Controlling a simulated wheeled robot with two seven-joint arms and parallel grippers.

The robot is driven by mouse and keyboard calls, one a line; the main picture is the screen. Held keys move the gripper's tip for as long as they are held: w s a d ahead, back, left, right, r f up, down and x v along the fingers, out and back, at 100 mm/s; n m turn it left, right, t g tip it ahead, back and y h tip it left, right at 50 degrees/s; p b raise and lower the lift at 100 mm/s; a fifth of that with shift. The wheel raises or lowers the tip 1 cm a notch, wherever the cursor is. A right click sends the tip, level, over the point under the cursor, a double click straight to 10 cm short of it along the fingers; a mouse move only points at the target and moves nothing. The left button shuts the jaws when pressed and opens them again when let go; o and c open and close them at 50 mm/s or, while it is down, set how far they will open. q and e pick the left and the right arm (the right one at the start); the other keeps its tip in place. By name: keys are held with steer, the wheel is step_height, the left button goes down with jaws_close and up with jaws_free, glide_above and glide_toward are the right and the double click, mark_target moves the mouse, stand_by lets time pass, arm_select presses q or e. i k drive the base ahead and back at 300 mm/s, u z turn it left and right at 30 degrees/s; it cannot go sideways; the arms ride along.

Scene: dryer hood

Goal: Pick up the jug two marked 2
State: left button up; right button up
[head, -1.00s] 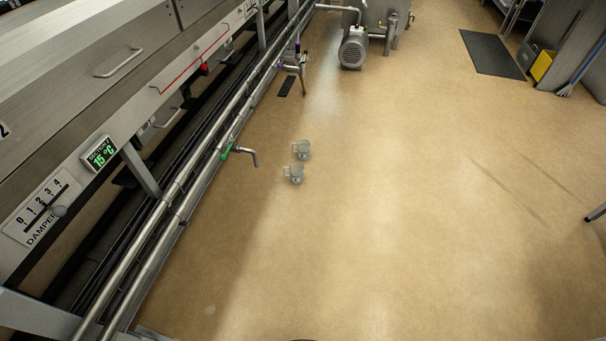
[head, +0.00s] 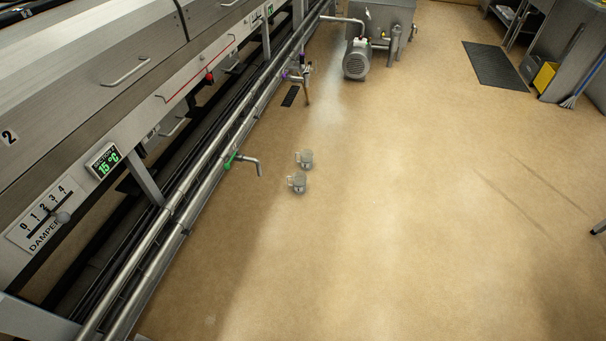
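Two small clear jugs stand upright on the tan floor, close to each other, right of the green-handled tap in the head view. One jug (head: 305,159) is farther back. The other jug (head: 298,183) is nearer and slightly left. Each has its handle toward the left. Their markings are too small to read, so I cannot tell which one is marked 2. Neither of my grippers shows in the head view.
Along the left runs the dryer (head: 90,130) with long steel pipes (head: 180,205) and a green-handled tap (head: 245,162). A motor (head: 357,60) stands at the back. A dark mat (head: 495,66) and yellow bin (head: 545,76) are back right.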

mark_target(306, 155)
steer(key=z, duration=0.55)
steer(key=k, duration=1.3)
steer(key=z, duration=0.65)
steer(key=i, duration=4.15)
steer(key=u, duration=0.5)
steer(key=i, duration=1.85)
steer(key=u, duration=1.55)
steer(key=i, duration=1)
steer(key=u, duration=1.55)
steer(key=i, duration=0.55)
steer(key=u, duration=0.2)
